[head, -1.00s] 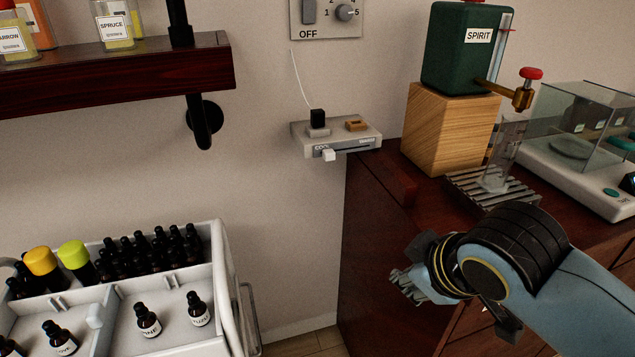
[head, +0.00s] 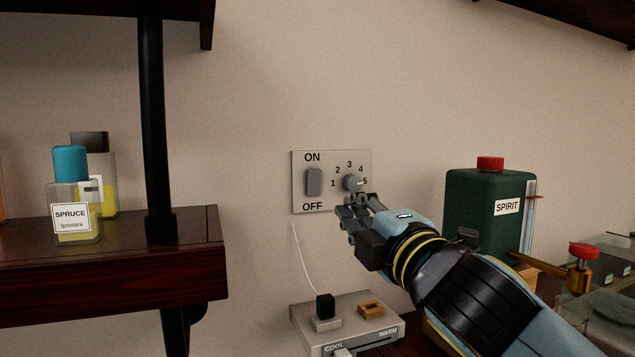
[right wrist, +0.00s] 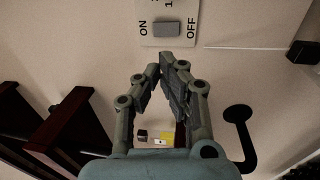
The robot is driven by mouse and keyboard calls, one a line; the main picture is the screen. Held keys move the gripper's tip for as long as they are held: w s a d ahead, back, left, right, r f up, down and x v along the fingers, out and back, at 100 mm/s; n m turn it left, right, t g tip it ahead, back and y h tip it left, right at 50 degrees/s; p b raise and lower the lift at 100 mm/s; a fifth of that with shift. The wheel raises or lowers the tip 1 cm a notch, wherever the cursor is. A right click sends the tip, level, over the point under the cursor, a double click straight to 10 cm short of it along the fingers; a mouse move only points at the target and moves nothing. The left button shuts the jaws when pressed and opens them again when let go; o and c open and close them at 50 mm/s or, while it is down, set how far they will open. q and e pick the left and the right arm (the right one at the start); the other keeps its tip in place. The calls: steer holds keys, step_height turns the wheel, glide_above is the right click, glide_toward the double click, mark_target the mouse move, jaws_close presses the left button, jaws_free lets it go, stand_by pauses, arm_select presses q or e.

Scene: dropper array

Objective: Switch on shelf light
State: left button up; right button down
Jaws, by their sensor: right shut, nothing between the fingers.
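A wall plate (head: 331,207) carries a grey rocker switch (head: 314,182) between the words ON and OFF. To its right is a round dial (head: 352,183) numbered 1 to 5. I cannot tell which way the rocker is tipped. My right gripper (head: 350,205) is raised in front of the plate's lower right, just below the dial in the head view. In the right wrist view my gripper (right wrist: 168,62) is shut and empty, its tips pointing at the plate just short of the rocker (right wrist: 166,29). Contact is not visible. My left gripper is out of view.
Below the plate a small grey control box (head: 340,335) marked COOL and WARM juts out. A green SPIRIT canister (head: 480,235) stands to the right. A wooden shelf (head: 110,270) with bottles is at the left. The wall around the plate is clear.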

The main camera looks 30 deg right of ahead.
steer(key=p, duration=0.2)
glide_toward(315, 177)
steer(key=p+x, duration=0.1)
steer(key=x, duration=0.5)
steer(key=shift+w, duration=0.15)
steer(key=shift+w+d+p, duration=0.2)
steer(key=shift+w+p, duration=0.1)
steer(key=shift+w, duration=0.2)
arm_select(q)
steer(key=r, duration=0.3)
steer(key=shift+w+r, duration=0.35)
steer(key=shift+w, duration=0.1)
arm_select(e)
steer(key=shift+w+r, duration=0.15)
steer(key=shift+w, duration=0.05)
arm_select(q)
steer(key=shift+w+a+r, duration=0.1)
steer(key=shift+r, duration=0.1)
